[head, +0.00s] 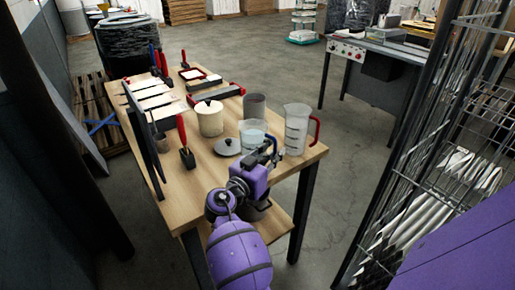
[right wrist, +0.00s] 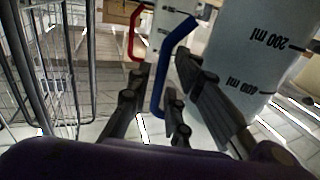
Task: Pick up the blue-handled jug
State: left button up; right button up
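The blue-handled jug (head: 252,132) is a clear measuring jug standing upright near the front right of the wooden table. In the right wrist view its marked wall (right wrist: 250,60) fills the upper right, and its blue handle (right wrist: 168,65) hangs between my fingers. My right gripper (head: 270,153) is at the jug's near right side. In the right wrist view this gripper (right wrist: 165,95) looks open, with fingers on both sides of the handle and a gap beside it. My left gripper is not in view.
A clear jug with a red handle (head: 297,130) stands close to the right. A grey lid (head: 227,147), a cream canister (head: 209,118) and a grey cylinder (head: 254,105) are nearby. A wire rack (head: 440,170) stands right of the table (head: 180,205).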

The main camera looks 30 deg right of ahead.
jog(key=shift+w+d, duration=0.15)
jog(key=shift+d, duration=0.15)
jog(key=shift+f, duration=0.15)
jog(key=shift+c, duration=0.4)
grip_shut()
